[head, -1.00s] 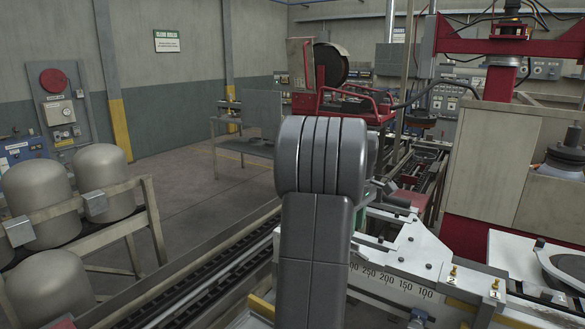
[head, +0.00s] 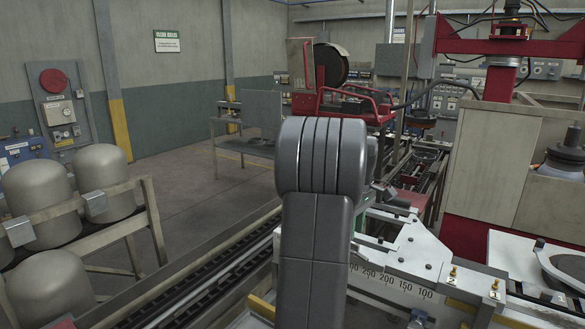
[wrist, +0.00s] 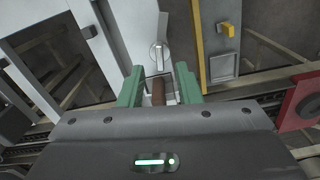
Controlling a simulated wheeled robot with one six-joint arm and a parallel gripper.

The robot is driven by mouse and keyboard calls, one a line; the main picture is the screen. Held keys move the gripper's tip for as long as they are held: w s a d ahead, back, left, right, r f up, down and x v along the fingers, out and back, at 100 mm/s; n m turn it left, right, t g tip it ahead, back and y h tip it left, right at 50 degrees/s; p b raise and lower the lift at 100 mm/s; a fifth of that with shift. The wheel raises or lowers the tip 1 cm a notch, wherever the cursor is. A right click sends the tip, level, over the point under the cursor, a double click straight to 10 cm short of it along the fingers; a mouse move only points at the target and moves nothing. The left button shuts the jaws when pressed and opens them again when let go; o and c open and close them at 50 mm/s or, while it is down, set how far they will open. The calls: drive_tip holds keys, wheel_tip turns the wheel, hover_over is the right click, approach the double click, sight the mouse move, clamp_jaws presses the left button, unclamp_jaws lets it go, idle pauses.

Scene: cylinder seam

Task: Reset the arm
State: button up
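My arm stands upright in the middle of the head view and hides the gripper there. My gripper (wrist: 159,88) shows in the wrist view as two green fingers with a clear gap between them. It is open. A small brown part (wrist: 158,92) shows in the gap, below a light metal lever. I cannot tell how far it is from the fingers, and nothing looks clamped.
A white measuring bench (head: 400,262) with a number scale stands to the right of my arm. Grey domed cylinders (head: 38,200) sit on a rack at the left. Red machinery (head: 350,105) stands behind. Open floor (head: 195,185) lies between rack and back wall.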

wheel_tip(320, 180, down, 4)
drive_tip(key=shift+r, duration=0.25)
drive_tip(key=shift+f+m, duration=0.3)
drive_tip(key=shift+f, duration=0.05)
drive_tip(key=m, duration=1)
drive_tip(key=shift+m, duration=0.3)
drive_tip(key=m, duration=1)
drive_tip(key=shift+s, duration=0.1)
